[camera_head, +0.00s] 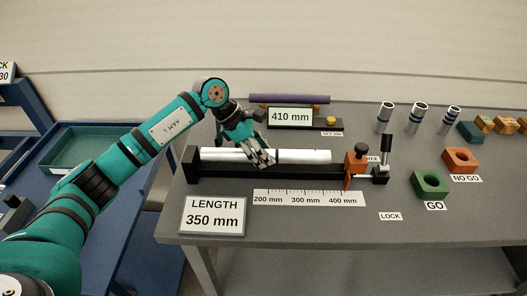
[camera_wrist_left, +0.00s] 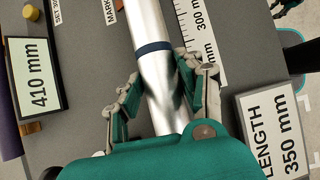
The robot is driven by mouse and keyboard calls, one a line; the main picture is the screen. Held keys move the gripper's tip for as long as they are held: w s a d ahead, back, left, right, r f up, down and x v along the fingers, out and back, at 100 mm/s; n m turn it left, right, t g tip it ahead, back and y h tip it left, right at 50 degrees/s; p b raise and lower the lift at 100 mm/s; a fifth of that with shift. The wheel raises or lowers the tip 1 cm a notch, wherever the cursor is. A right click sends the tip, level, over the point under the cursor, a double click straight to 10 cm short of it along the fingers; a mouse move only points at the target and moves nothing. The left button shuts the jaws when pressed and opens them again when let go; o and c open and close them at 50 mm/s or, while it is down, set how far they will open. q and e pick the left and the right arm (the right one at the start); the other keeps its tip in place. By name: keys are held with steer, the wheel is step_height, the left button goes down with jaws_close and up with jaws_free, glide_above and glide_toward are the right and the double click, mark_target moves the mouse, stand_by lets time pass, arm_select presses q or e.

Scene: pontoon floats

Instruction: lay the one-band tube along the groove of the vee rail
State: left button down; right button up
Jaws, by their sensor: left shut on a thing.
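The one-band tube (camera_head: 308,156) is a long silvery-white tube with one dark blue band, also seen in the left wrist view (camera_wrist_left: 150,25). It lies lengthwise along the black vee rail (camera_head: 270,174), at or just above its top; I cannot tell whether it touches the groove. My left gripper (camera_head: 262,158) comes from above and behind, its fingers shut on the tube just left of the band. In the left wrist view my left gripper (camera_wrist_left: 155,80) has a finger on each side of the tube.
An orange stop (camera_head: 355,162) and a dark-handled clamp (camera_head: 383,160) stand at the rail's right end. A ruler strip (camera_head: 310,198) and a length sign (camera_head: 212,216) lie in front. A 410 mm display (camera_head: 290,116) and purple bar (camera_head: 290,98) are behind. Banded tubes (camera_head: 416,116) stand back right.

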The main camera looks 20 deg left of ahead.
arm_select(q)
steer(key=shift+f+b, duration=1.1)
steer(key=shift+f, duration=0.15)
steer(key=c, duration=0.8)
jaws_free()
steer(key=shift+o, duration=0.3)
steer(key=shift+f, duration=0.1)
steer(key=shift+a, duration=0.1)
steer(key=v, duration=1.2)
steer(key=shift+s, duration=0.1)
